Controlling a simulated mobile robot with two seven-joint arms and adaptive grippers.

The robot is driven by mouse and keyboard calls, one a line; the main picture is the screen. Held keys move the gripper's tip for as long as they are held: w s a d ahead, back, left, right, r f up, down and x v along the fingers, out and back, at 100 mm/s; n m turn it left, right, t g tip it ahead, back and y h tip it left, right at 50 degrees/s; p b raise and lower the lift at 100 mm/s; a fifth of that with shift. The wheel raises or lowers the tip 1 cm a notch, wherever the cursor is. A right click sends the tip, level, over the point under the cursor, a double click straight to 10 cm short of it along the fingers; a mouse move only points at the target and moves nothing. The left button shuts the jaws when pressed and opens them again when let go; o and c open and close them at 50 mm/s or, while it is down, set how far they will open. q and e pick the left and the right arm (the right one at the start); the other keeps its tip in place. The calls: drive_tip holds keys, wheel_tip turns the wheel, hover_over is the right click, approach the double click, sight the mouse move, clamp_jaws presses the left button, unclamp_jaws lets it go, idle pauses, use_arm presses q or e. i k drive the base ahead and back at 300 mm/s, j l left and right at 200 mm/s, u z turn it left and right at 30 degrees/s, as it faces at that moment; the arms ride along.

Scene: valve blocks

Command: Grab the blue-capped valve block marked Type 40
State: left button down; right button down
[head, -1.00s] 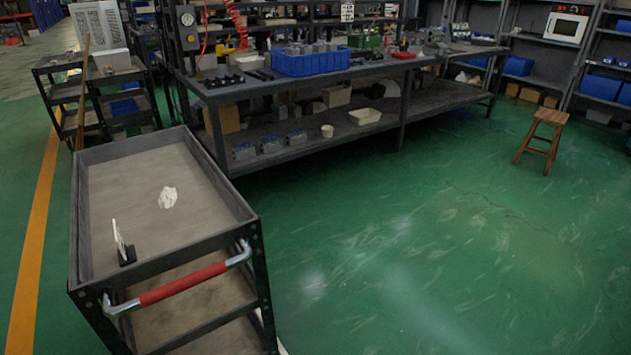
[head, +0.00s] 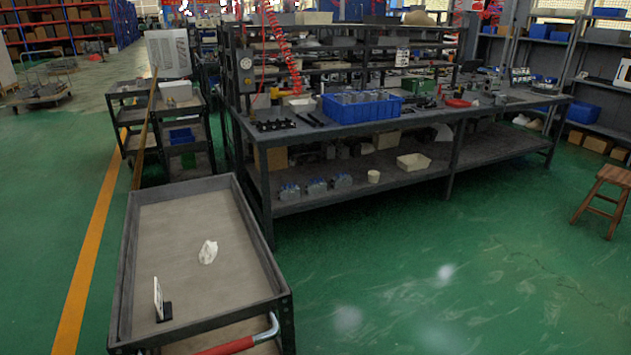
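Three small grey blocks with bluish parts stand in a row on the lower shelf of the long workbench: a left one (head: 289,192), a middle one (head: 316,187) and a right one (head: 341,181). They look like valve blocks, but their type markings and exact cap colours are too small to read. A blue crate (head: 362,112) on the bench top holds several grey block-like parts, with no cap colour or label legible. Neither of my grippers is in view.
A grey cart (head: 180,217) with a red handle stands in front, holding a crumpled white item (head: 208,251) and a small upright sign (head: 159,299). The workbench (head: 460,115) stands behind it. A wooden stool (head: 603,198) is at right. Green floor between is clear.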

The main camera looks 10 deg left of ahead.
sight(338, 181)
drive_tip(key=i+l+u, duration=0.2)
drive_tip(key=i+l, duration=0.3)
drive_tip(key=i+l+u, duration=0.2)
drive_tip(key=i+l, duration=0.35)
drive_tip(key=i+l+u, duration=0.2)
drive_tip(key=i+l, duration=0.25)
drive_tip(key=l, duration=0.2)
